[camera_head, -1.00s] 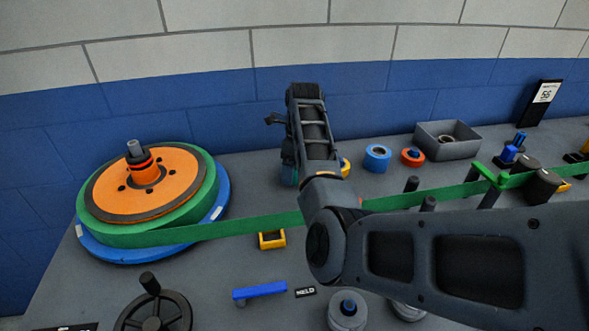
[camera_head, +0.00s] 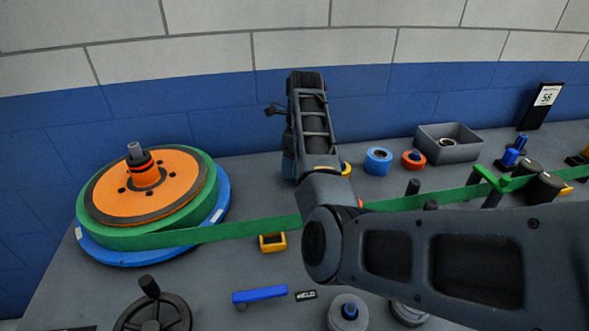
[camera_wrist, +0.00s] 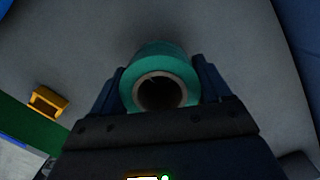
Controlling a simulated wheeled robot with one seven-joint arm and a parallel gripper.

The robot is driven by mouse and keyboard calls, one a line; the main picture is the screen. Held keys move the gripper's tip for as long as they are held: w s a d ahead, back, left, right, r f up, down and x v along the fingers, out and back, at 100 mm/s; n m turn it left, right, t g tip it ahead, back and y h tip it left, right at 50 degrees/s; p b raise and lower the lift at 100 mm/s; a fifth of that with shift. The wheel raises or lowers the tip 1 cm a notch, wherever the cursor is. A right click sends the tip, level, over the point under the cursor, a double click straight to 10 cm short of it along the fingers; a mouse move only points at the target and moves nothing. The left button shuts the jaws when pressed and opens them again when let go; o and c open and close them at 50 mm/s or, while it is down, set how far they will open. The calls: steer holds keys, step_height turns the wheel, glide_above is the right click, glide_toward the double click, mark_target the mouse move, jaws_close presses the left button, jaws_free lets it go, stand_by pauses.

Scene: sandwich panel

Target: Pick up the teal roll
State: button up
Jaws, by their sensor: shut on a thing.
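The teal roll (camera_wrist: 160,60) is in the wrist view, between the two dark fingers of my gripper (camera_wrist: 158,85). The fingers press on its left and right sides, and its round brown core opening faces the camera. In the head view, my gripper (camera_head: 289,165) is above the bench near the back wall. My own wrist and arm hide most of it there, and I cannot clearly make out the roll in that view.
A large orange and green reel (camera_head: 145,185) stands at left, with a green band (camera_head: 245,228) stretching right across the bench. A blue roll (camera_head: 378,160), an orange roll (camera_head: 413,159) and a grey bin (camera_head: 448,150) stand at right. A yellow holder (camera_wrist: 48,101) lies left of my gripper.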

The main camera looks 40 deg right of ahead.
steer(key=s+d+r+p, duration=0.1)
steer(key=s+d+r, duration=0.6)
steer(key=d+r, duration=0.1)
steer(key=shift+d, duration=0.65)
